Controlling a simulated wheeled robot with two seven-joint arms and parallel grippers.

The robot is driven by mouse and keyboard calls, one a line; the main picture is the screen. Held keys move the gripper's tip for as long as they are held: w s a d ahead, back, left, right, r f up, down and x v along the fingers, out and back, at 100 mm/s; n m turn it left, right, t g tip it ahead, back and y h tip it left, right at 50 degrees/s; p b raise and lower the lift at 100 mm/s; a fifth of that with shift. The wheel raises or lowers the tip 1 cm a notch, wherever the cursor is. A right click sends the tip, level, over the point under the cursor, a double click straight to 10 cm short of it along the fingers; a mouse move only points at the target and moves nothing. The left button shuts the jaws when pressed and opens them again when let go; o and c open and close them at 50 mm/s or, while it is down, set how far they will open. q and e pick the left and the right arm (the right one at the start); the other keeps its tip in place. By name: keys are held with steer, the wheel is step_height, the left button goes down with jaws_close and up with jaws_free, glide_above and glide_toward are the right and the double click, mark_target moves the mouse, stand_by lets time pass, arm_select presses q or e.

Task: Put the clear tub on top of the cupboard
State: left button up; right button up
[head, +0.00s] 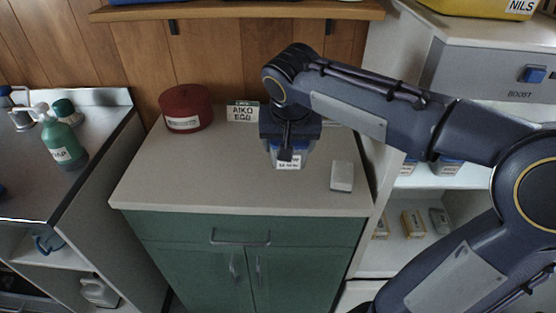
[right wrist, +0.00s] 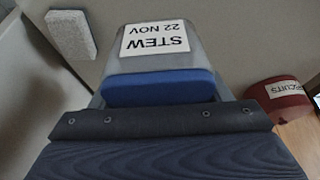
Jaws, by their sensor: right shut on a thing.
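The clear tub (head: 291,164) has a blue lid and a white label; in the right wrist view the tub (right wrist: 160,64) reads STEW 22 NOV. My right gripper (head: 287,150) is shut on it, reaching down from above, and hides part of it. The tub is over the pale top of the green cupboard (head: 230,192), near the middle; I cannot tell whether it touches the surface. My left gripper is not in view.
A dark red round tin (head: 186,108) labelled biscuits stands at the back left of the top. A name card (head: 243,112) stands behind, and a small whitish block (head: 342,176) lies at the right. The front left of the top is clear. A wooden shelf (head: 240,11) hangs above.

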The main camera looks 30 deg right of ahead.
glide_above(279, 174)
step_height(279, 174, down, 4)
steer(key=shift+s+f, duration=0.15)
steer(key=shift+f, duration=0.05)
steer(key=shift+w+f+b, duration=0.15)
steer(key=shift+f+b, duration=0.1)
steer(key=shift+f, duration=0.65)
steer(key=shift+w+f+b, duration=0.1)
steer(key=shift+f+b, duration=0.1)
steer(key=shift+f, duration=0.65)
steer(key=shift+f, duration=0.15)
steer(key=o, duration=0.7)
steer(key=shift+f, duration=0.1)
steer(key=o, duration=0.4)
